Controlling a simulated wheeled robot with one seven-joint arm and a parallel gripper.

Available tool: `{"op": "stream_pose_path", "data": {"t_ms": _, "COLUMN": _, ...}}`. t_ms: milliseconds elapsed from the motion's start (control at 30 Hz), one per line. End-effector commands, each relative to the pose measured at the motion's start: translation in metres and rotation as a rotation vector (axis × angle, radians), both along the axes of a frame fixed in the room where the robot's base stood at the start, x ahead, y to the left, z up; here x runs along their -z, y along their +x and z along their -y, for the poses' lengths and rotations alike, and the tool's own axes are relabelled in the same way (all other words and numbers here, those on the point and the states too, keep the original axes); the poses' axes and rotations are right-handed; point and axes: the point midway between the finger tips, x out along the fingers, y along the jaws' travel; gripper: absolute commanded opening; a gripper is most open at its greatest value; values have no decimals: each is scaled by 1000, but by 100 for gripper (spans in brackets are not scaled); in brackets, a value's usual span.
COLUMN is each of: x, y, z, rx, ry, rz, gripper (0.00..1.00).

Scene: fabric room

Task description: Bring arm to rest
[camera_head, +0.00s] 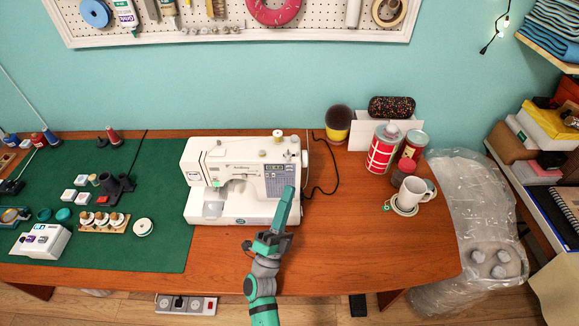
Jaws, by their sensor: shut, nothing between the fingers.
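My gripper (286,207) is shut and empty. My green and grey arm (263,283) reaches up from the bottom middle of the head view, over the front edge of the wooden table (348,250). The gripper's tip overlaps the right side of the white sewing machine (242,180) in the picture. I cannot tell whether it touches the machine.
A white mug (411,193) on a coaster, a red canister (382,150) and a yellow cup (338,125) stand to the right. A green mat (165,245) with spools and small boxes covers the left. The table's front right is clear.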

Motion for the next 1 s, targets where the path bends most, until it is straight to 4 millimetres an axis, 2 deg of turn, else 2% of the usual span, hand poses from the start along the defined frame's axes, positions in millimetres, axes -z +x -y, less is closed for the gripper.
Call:
{"op": "stream_pose_path", "data": {"t_ms": 333, "x": 2, "y": -2, "z": 0, "rx": 1, "ry": -6, "rz": -6, "gripper": 0}}
{"op": "stream_pose_path", "data": {"t_ms": 467, "x": 13, "y": -17, "z": 1, "rx": 9, "ry": -50, "rz": -47, "gripper": 0}}
{"op": "stream_pose_path", "data": {"t_ms": 567, "x": 29, "y": -40, "z": 3, "rx": 21, "ry": -123, "rz": -111, "gripper": 0}}
{"op": "stream_pose_path", "data": {"t_ms": 800, "x": 66, "y": -108, "z": 3, "rx": 49, "ry": -342, "rz": -302, "gripper": 0}}
{"op": "stream_pose_path", "data": {"t_ms": 1000, "x": 89, "y": -165, "z": 3, "rx": 64, "ry": -523, "rz": -463, "gripper": 0}}
